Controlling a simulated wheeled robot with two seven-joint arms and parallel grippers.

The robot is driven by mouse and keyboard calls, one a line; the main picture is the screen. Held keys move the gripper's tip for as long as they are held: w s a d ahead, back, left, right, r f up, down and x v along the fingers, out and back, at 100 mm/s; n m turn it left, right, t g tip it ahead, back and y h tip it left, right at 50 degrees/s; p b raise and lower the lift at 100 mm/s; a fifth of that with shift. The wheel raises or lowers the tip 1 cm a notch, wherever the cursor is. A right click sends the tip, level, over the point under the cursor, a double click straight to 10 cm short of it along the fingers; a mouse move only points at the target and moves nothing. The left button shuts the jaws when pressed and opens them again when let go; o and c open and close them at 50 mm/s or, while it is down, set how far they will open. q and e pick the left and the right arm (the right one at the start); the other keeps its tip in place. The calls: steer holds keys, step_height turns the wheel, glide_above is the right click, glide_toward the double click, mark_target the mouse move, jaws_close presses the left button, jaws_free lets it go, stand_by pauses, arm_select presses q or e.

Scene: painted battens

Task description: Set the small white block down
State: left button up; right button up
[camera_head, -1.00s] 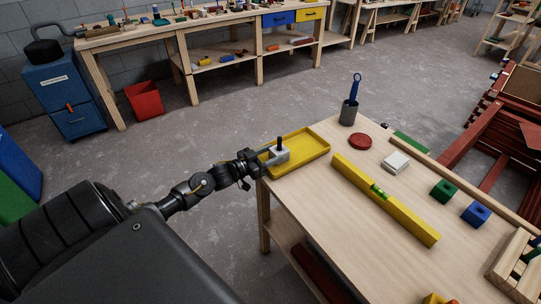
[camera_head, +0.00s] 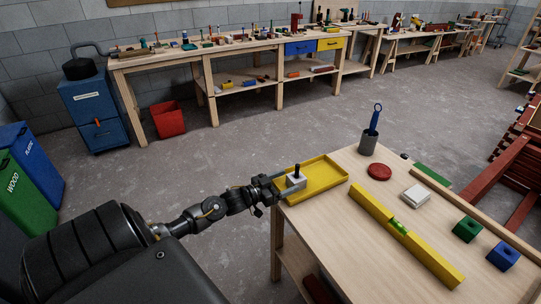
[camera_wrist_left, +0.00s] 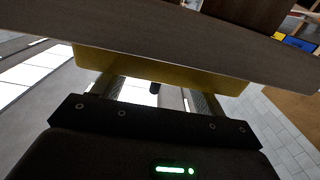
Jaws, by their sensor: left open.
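The small white block (camera_head: 297,181), with a black upright knob on top, is at the near left end of the yellow tray (camera_head: 331,181) on the workbench. My left gripper (camera_head: 288,184) is at that end of the tray, its open fingers beside the block. In the left wrist view, its two fingers (camera_wrist_left: 158,95) are apart beneath the yellow tray edge (camera_wrist_left: 160,68), with a dark knob-like end between them. The fingers partly hide the block, and I cannot tell whether they touch it. My right gripper is not in view.
A yellow level (camera_head: 405,236) lies across the bench (camera_head: 345,230). A red disc (camera_head: 379,172), a grey cup (camera_head: 368,143) with a blue tool, a white square pad (camera_head: 416,195), a green block (camera_head: 467,229) and a blue block (camera_head: 503,256) are nearby. Bench space left of the level is clear.

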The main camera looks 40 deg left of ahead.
arm_select(q)
steer(key=v, duration=1.1)
steer(key=shift+b, duration=0.35)
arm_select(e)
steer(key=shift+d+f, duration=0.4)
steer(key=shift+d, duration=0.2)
arm_select(q)
steer(key=shift+w, duration=0.1)
steer(key=s+f+n+g+y, duration=0.15)
steer(key=s+f, duration=0.25)
steer(key=f, duration=0.7)
steer(key=s+f+n+g+y, duration=0.1)
steer(key=s+f+g+y, duration=0.2)
steer(key=f, duration=0.7)
steer(key=s+f+n+g+y, duration=0.15)
steer(key=s+f, duration=0.35)
steer(key=f, duration=0.6)
steer(key=s+d+f+m+g, duration=0.1)
steer(key=s+d+f+g, duration=0.2)
steer(key=s+d+f, duration=0.3)
steer(key=s+d+f+m+g, duration=0.1)
steer(key=s+d+f+g, duration=0.2)
steer(key=s, duration=0.9)
steer(key=s+d+f+m+g, duration=0.1)
steer(key=s+d+f+g, duration=0.3)
steer(key=s+d+f, duration=0.6)
steer(key=shift+d+h, duration=0.3)
steer(key=shift+h, duration=0.1)
